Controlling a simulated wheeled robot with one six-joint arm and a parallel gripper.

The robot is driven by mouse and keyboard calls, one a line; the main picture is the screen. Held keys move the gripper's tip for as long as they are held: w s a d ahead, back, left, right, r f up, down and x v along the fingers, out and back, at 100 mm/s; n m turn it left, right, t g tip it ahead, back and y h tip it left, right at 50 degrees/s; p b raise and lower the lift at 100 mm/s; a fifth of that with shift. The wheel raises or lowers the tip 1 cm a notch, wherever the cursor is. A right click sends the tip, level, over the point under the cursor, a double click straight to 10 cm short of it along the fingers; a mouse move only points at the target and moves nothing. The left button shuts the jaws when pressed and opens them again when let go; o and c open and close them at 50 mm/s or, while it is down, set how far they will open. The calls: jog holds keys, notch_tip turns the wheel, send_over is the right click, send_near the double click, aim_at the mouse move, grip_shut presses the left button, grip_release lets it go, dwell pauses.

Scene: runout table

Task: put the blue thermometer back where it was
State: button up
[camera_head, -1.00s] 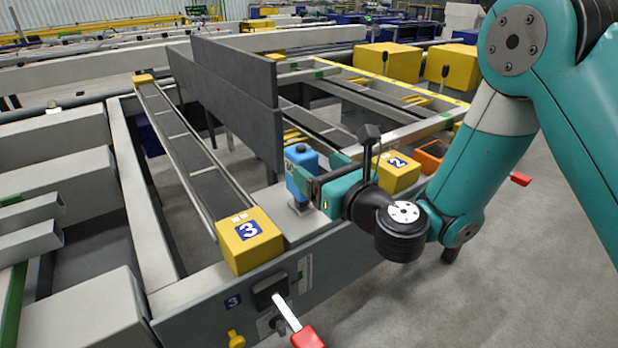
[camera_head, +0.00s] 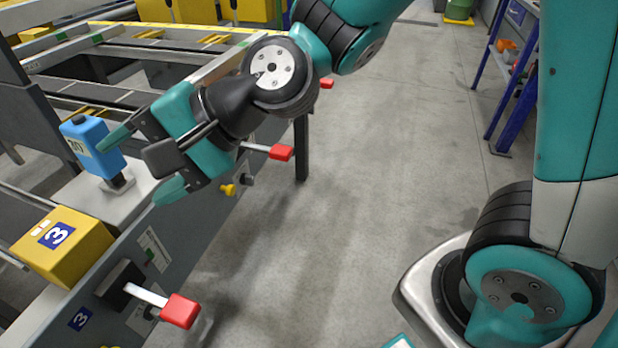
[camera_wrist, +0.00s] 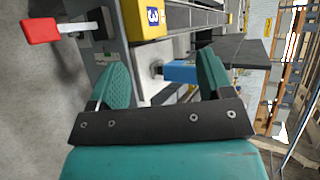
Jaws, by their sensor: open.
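The blue thermometer (camera_head: 95,150), a boxy blue body with a pale label, stands upright on a small metal foot (camera_head: 118,184) on the pale ledge at the runout table's end. My gripper (camera_head: 132,172) is open and empty, to the right of the thermometer in the head view, with its upper finger close beside it in the picture. In the wrist view the thermometer (camera_wrist: 179,72) shows ahead between the spread fingers of my gripper (camera_wrist: 162,78), nearer the right finger, which hides its far end. A gap seems to separate them.
The floor (camera_head: 350,220) to the right is clear.

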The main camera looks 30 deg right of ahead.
jog(key=s+d+f+n+g+h, duration=0.1)
jog(key=s+d+n+g+h, duration=0.2)
jog(key=s+d+n+h, duration=0.5)
jog(key=s+d+n, duration=0.3)
jog(key=d+n, duration=0.2)
jog(key=d, duration=0.1)
jog(key=shift+d+g, duration=0.4)
